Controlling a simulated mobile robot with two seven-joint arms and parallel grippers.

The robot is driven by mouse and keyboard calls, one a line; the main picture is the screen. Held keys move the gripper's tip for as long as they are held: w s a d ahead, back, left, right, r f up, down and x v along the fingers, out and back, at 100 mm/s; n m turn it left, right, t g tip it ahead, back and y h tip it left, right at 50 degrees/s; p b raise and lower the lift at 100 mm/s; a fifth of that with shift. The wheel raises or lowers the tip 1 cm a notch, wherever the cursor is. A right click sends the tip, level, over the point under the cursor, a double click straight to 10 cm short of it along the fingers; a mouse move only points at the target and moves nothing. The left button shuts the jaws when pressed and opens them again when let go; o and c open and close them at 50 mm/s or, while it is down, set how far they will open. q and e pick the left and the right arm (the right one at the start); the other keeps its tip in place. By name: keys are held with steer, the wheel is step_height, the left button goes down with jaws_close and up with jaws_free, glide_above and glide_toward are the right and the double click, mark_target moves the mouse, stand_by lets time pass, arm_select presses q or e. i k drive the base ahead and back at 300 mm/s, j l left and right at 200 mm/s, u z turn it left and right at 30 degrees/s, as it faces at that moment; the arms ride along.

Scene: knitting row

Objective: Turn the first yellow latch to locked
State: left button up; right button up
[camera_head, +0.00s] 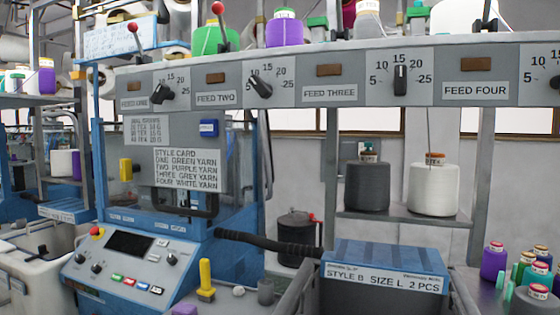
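A yellow latch (126,169) sits at the left edge of the clear guard on the blue knitting machine (163,248). It looks like a small upright block; its locked or unlocked position cannot be read. Neither of my grippers shows in this view.
A grey bar with feed dials (400,80) crosses the top. Grey (367,187) and white (433,188) cones stand on a shelf. Several spools (494,262) crowd the lower right.

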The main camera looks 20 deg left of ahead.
mark_target(127, 170)
steer(key=u, duration=1.35)
